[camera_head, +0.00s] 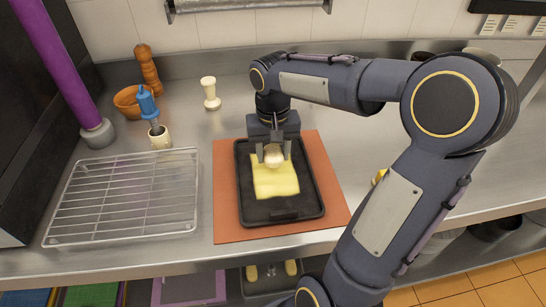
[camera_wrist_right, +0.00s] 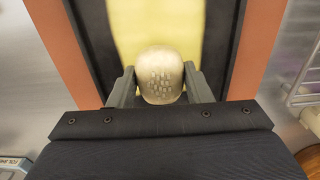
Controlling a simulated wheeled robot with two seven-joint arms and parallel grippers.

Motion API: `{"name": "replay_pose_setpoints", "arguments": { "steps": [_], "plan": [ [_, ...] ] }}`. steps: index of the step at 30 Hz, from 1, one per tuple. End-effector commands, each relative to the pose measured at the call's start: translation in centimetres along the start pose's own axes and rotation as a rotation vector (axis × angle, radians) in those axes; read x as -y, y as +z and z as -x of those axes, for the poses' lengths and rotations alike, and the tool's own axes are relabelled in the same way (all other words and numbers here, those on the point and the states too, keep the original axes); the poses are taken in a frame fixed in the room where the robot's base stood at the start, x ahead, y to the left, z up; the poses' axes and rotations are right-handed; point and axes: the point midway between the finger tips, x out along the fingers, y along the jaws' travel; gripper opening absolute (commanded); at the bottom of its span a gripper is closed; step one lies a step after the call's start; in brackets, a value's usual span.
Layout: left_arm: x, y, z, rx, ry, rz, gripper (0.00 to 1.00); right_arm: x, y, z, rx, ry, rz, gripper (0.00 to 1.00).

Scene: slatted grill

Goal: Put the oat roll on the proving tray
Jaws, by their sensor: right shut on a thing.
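The oat roll (camera_head: 273,157) is a small pale tan bun with a scored top. It also shows in the right wrist view (camera_wrist_right: 161,75), between the two fingers. My right gripper (camera_head: 273,153) is shut on it, over the back half of the proving tray (camera_head: 283,215). The tray is dark, with a raised rim and a yellow cloth (camera_head: 275,184) lying in it. From these views I cannot tell whether the roll touches the cloth or hangs just above it. My left gripper is not in view.
The tray lies on an orange mat (camera_head: 228,225). A wire rack (camera_head: 125,200) stands to the left. Behind it are a wooden bowl (camera_head: 127,101), a pepper mill (camera_head: 147,70), a blue-handled brush (camera_head: 148,104) in a cup and a cream pestle-like object (camera_head: 210,94). A purple post (camera_head: 60,60) stands far left.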

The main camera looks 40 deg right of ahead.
Motion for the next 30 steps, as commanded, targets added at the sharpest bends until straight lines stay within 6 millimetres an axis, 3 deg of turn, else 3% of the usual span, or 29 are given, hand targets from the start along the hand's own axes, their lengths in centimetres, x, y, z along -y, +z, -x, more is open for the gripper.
{"name": "replay_pose_setpoints", "arguments": {
  "steps": [4, 16, 17, 21, 30],
  "plan": [
    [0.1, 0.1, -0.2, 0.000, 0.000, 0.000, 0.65, 0.0, 0.1, -1.9, 0.003, 0.001, 0.001, 0.23],
    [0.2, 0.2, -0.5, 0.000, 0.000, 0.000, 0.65, 0.1, 0.1, -2.5, 0.001, 0.000, 0.000, 0.23],
    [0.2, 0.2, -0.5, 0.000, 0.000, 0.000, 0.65, 0.1, 0.1, -2.4, 0.001, 0.000, 0.000, 0.46],
    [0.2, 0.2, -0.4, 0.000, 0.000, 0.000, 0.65, 0.0, 0.1, -2.3, 0.001, 0.000, 0.000, 0.65],
    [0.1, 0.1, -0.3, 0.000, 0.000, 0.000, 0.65, 0.1, 0.1, -2.2, 0.001, 0.000, 0.000, 0.67]
  ]
}}
